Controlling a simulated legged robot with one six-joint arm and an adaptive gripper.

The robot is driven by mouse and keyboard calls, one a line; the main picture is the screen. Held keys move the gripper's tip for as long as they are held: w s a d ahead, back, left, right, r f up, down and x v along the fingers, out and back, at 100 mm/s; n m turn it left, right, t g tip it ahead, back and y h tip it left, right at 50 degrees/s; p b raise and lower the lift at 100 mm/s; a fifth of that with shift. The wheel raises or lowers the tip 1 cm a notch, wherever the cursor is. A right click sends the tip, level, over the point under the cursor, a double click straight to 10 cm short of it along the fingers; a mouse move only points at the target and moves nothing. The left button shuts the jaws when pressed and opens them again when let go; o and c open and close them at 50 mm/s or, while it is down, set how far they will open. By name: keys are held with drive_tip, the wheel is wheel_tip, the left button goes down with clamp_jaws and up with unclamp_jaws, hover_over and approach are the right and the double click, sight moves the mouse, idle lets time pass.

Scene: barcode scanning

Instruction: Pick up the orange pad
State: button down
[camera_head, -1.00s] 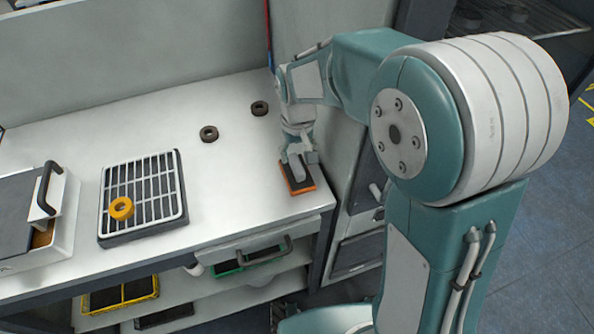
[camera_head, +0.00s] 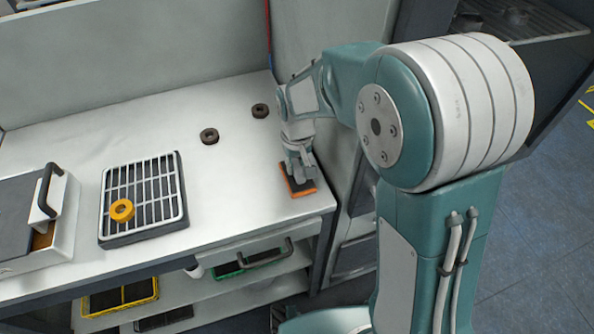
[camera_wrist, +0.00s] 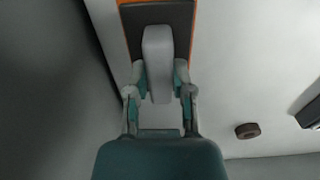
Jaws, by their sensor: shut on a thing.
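The orange pad (camera_head: 299,192) has an orange rim and a dark top with a grey raised handle. It is at the right front of the white worktop in the head view. In the wrist view the pad (camera_wrist: 129,40) lies ahead of the fingers, with its grey handle (camera_wrist: 158,50) in the middle. My gripper (camera_head: 297,172) is over the pad, with its fingers on either side of the handle and shut on it. I cannot tell whether the pad is clear of the worktop.
Two dark rings (camera_head: 209,136) lie behind. A white device with a black handle (camera_head: 48,190) stands left. A wall is close on my gripper's right. The worktop's middle is clear.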

sight(295, 166)
drive_tip(key=r, duration=0.3)
drive_tip(key=shift+s+a+r, duration=0.1)
drive_tip(key=shift+a+r, duration=0.15)
drive_tip(key=shift+r, duration=0.05)
drive_tip(key=s+a+r, duration=0.9)
drive_tip(key=s, duration=0.1)
drive_tip(key=shift+a+r, duration=0.15)
drive_tip(key=shift+r, duration=0.05)
